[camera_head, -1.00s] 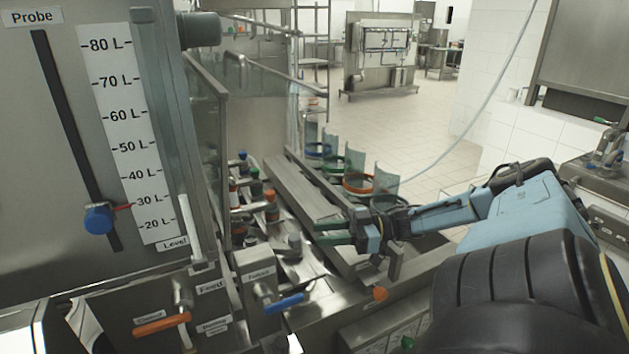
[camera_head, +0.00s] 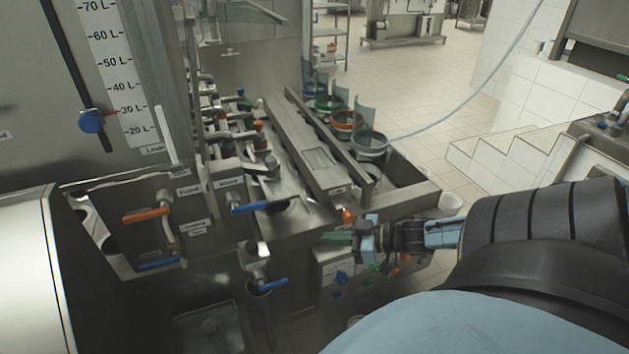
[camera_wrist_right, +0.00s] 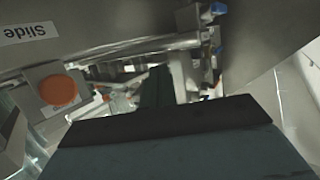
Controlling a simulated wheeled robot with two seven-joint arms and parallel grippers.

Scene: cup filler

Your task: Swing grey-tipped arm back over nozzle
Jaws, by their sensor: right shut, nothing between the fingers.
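The grey-tipped arm (camera_head: 262,166) is on the steel filler, nearest in a row of swing arms with blue, green and orange tips. Which part below it is the nozzle I cannot tell. My right gripper (camera_head: 328,238) is shut and empty, in front of the filler's front edge and well apart from the grey-tipped arm. Its dark green fingers point left, below an orange knob (camera_head: 348,215). In the right wrist view the shut fingers (camera_wrist_right: 156,88) are in the middle, and the orange knob (camera_wrist_right: 59,90) is to their left. My left gripper is not in view.
A sloping steel rail (camera_head: 305,150) separates the swing arms from a row of ringed cups, the nearest a grey-ringed cup (camera_head: 370,145). Blue-handled valves (camera_head: 262,207) stick out at the front. A scale panel (camera_head: 115,70) stands at the left.

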